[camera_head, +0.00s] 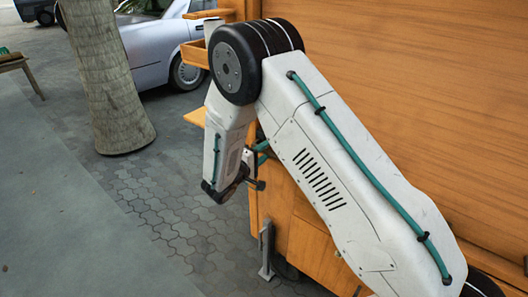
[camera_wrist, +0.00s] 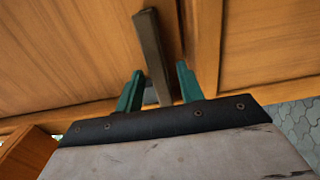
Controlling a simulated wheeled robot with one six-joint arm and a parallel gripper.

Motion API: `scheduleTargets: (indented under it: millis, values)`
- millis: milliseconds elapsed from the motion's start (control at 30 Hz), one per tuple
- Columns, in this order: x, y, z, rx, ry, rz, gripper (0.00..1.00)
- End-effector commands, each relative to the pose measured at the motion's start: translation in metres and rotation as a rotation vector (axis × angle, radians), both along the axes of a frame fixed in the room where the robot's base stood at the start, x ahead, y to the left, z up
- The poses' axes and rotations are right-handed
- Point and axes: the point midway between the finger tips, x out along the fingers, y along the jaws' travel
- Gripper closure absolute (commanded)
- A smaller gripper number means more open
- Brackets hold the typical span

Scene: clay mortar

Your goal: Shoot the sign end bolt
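In the wrist view, a dark brown bar (camera_wrist: 153,48) stands out against an orange wooden panel, slightly tilted. I cannot tell for sure whether it is the sign end bolt. My gripper (camera_wrist: 159,76) has its two teal fingers apart, one on each side of the bar's lower end. A gap shows between the bar and the right finger; the left finger looks close to it, and contact cannot be told. A small grey piece shows between the fingers. In the head view my gripper (camera_head: 252,184) is beside the wooden stall, mostly hidden by my wrist.
The orange wooden stall wall (camera_head: 420,80) fills the right, close to my arm. A grey metal leg (camera_head: 266,250) stands at its lower corner. A tree trunk (camera_head: 108,85) and a silver car (camera_head: 150,45) are at the left. Paving (camera_head: 170,200) is clear.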

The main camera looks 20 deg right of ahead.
Motion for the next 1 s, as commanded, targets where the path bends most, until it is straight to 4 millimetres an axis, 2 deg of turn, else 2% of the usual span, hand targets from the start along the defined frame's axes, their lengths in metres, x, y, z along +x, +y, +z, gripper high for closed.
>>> scheduleTargets:
  millis: [200, 400, 1000]
  values:
    - [-0.022, 0.033, 0.000, 0.001, 0.001, 0.007, 0.62]
    - [-0.037, 0.054, 0.000, 0.001, -0.001, 0.006, 0.62]
    - [-0.040, 0.058, 0.000, -0.014, 0.021, 0.005, 0.62]
